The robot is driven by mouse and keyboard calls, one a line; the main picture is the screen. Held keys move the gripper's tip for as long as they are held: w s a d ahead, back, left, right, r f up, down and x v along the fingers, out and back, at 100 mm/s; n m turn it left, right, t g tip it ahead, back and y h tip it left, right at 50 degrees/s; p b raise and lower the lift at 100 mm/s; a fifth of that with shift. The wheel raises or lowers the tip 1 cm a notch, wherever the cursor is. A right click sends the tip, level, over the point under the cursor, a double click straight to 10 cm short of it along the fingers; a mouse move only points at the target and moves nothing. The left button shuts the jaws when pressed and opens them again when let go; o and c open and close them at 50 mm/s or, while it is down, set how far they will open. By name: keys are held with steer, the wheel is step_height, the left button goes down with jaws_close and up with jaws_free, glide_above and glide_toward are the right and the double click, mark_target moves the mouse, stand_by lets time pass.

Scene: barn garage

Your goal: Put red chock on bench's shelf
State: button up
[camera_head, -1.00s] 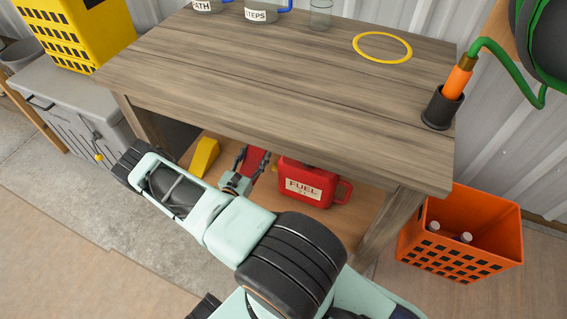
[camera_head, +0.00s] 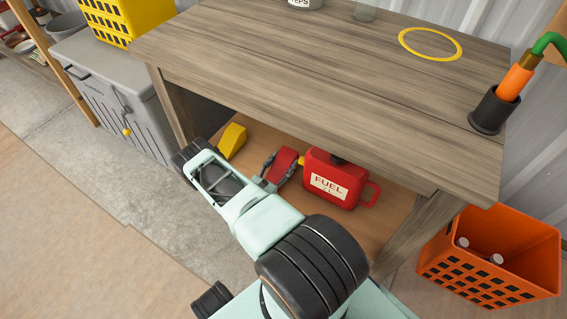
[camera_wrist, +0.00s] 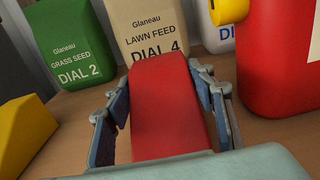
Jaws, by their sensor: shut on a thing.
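The red chock (camera_head: 283,164) is a red wedge over the lower shelf (camera_head: 262,136) of the wooden bench (camera_head: 330,62). It also fills the middle of the wrist view (camera_wrist: 167,110). My gripper (camera_head: 279,167) is shut on the red chock, with a finger on each side of it in the wrist view (camera_wrist: 165,118). The chock is between the yellow chock (camera_head: 232,140) and the red fuel can (camera_head: 335,180). I cannot tell whether its underside touches the shelf board.
In the wrist view, a green grass seed bag (camera_wrist: 68,47), a lawn feed bag (camera_wrist: 150,28) and a white bag (camera_wrist: 217,28) stand behind the chock. The fuel can is close on the right. The bench's right leg (camera_head: 418,232) and an orange crate (camera_head: 492,258) are further right.

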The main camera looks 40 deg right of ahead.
steer(key=o, duration=1.7)
steer(key=shift+f, duration=0.1)
steer(key=p+v, duration=0.2)
steer(key=v, duration=1)
steer(key=shift+p, duration=0.4)
